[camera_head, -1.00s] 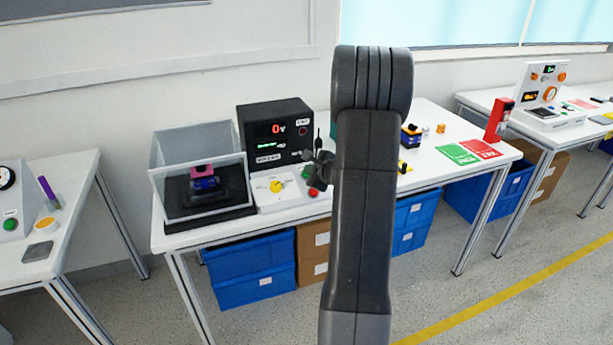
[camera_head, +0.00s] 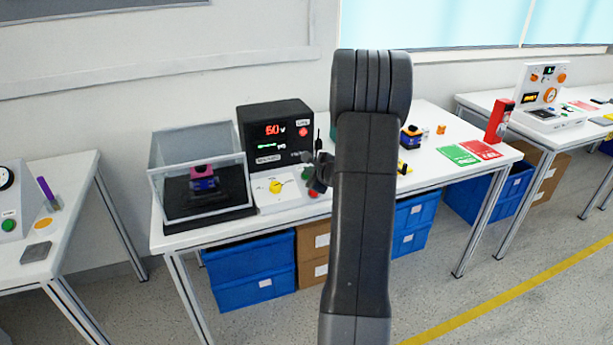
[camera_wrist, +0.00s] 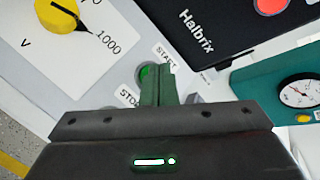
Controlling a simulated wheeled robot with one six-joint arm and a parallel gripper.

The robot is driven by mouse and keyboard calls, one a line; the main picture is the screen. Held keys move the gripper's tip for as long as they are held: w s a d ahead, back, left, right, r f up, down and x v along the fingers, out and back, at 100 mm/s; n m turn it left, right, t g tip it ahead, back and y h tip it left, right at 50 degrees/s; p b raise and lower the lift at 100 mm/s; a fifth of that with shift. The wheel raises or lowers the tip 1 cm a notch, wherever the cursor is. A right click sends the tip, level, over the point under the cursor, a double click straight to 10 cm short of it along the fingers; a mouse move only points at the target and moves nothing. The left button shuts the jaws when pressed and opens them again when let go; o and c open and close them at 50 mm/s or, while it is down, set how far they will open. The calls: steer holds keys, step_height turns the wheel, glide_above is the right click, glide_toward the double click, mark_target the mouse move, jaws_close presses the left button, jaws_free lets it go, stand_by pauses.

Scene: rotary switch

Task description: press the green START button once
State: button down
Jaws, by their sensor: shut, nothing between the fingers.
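The green START button (camera_wrist: 146,74) sits on the light front panel in the wrist view, beside the printed START label, partly covered by my fingers. My gripper (camera_wrist: 160,72) is shut and empty, with its fingertips over or against the button; whether they touch cannot be told. In the head view my gripper (camera_head: 314,180) is at the right part of the panel, partly behind my arm. The black unit's display (camera_head: 274,130) reads about 50 V in red, and a red lamp (camera_head: 303,131) is lit. The red STOP button (camera_head: 313,195) is below.
A yellow rotary knob (camera_head: 276,187) is left on the panel; it also shows in the wrist view (camera_wrist: 57,15). A clear box (camera_head: 197,175) over a dark base stands further left. A teal gauge unit (camera_wrist: 270,85) is close on the right. Blue crates (camera_head: 250,270) are below the table.

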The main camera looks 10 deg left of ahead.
stand_by(0.4)
steer(key=shift+s+d+r+p, duration=0.15)
steer(key=shift+r+p, duration=0.2)
steer(key=shift+r, duration=0.4)
steer(key=shift+s+d+r+p, duration=0.2)
steer(key=shift+r+p, duration=0.3)
steer(key=shift+r, duration=0.3)
steer(key=shift+s+d+r+p, duration=0.1)
steer(key=shift+s+r+p, duration=0.15)
steer(key=shift+r+p, duration=0.4)
steer(key=shift+s+d+r+p, duration=0.2)
steer(key=shift+r+p, duration=0.1)
steer(key=shift+r, duration=0.65)
steer(key=shift+a+f, duration=0.1)
steer(key=shift+f, duration=0.05)
steer(key=shift+w+f+b, duration=0.15)
steer(key=shift+f+b, duration=0.3)
steer(key=shift+f, duration=0.1)
steer(key=shift+w+a+p, duration=0.1)
steer(key=shift+a+p, duration=0.05)
steer(key=shift+p, duration=0.15)
steer(key=shift+s+d+r+p, duration=0.15)
steer(key=shift+s+r+p, duration=0.1)
steer(key=shift+r+p, duration=0.6)
steer(key=shift+s+d+r+p, duration=0.2)
steer(key=shift+s+r+p, duration=0.05)
steer(key=shift+r+p, duration=0.55)
steer(key=shift+s+d+r+p, duration=0.15)
steer(key=shift+s+r+p, duration=0.1)
steer(key=shift+r+p, duration=0.6)
